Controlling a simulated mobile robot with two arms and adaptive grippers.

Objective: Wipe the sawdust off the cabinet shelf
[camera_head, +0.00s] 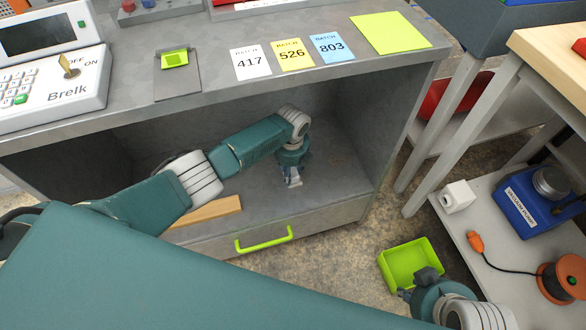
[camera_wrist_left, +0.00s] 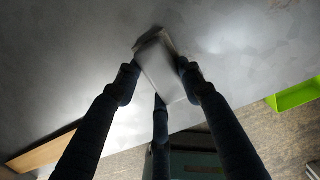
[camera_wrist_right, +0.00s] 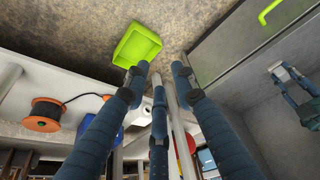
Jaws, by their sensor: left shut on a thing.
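The cabinet shelf (camera_head: 335,165) is a grey surface inside the open grey cabinet, and it fills most of the left wrist view (camera_wrist_left: 240,45). My left gripper (camera_head: 291,172) reaches into the cabinet, low over the shelf. In the left wrist view it is shut on a pale grey block-like wiper (camera_wrist_left: 160,68), at or very near the shelf surface; contact is unclear. I cannot make out distinct sawdust on the shelf. My right gripper (camera_wrist_right: 158,70) is open and empty, outside the cabinet, above the floor near a green bin (camera_head: 412,266).
A wooden board (camera_head: 207,211) lies at the shelf's front left, partly behind my left arm. A green handle (camera_head: 264,240) is on the drawer front below. A side table with a blue vacuum pump (camera_head: 530,203) and an orange cable reel (camera_head: 562,278) stands right.

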